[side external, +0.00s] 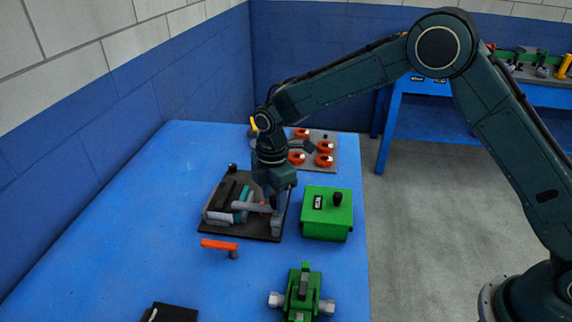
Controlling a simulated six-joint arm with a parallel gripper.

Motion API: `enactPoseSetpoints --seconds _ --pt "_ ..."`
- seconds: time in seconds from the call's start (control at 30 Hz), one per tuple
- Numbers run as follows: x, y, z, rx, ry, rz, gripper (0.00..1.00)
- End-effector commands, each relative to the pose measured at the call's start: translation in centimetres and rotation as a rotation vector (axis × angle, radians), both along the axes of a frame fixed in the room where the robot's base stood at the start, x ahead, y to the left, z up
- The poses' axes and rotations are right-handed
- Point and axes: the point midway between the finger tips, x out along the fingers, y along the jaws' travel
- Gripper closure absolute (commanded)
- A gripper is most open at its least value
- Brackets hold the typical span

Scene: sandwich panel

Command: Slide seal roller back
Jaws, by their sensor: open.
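A black base plate (212,229) on the blue table carries the panel assembly: a black bar, a pale bar, a teal bar and a grey cylindrical bar (246,206). I cannot tell for sure which of these is the seal roller. My gripper (268,203) points down over the right part of this plate, at the right end of the grey bar. It is open. I cannot tell whether its fingers touch the bar, and the gripper hides part of the assembly behind it.
A green box (326,222) with a black knob stands close on the right. An orange-handled tool (218,244) lies in front, with a green device (303,292) and a black block (172,313) nearer. A board with orange rings (325,147) lies behind. The table's left is clear.

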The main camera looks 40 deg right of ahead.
Motion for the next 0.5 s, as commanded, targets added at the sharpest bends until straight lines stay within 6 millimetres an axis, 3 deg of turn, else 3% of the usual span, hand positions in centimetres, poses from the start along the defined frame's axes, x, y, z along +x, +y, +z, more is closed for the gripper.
enactPoseSetpoints --seconds 0.4,0.5 --pt "-0.03 -0.01 -0.68 0.0 0.001 0.0 0.57" --pt "-0.03 -0.01 -0.66 0.0 0.001 0.0 0.75"
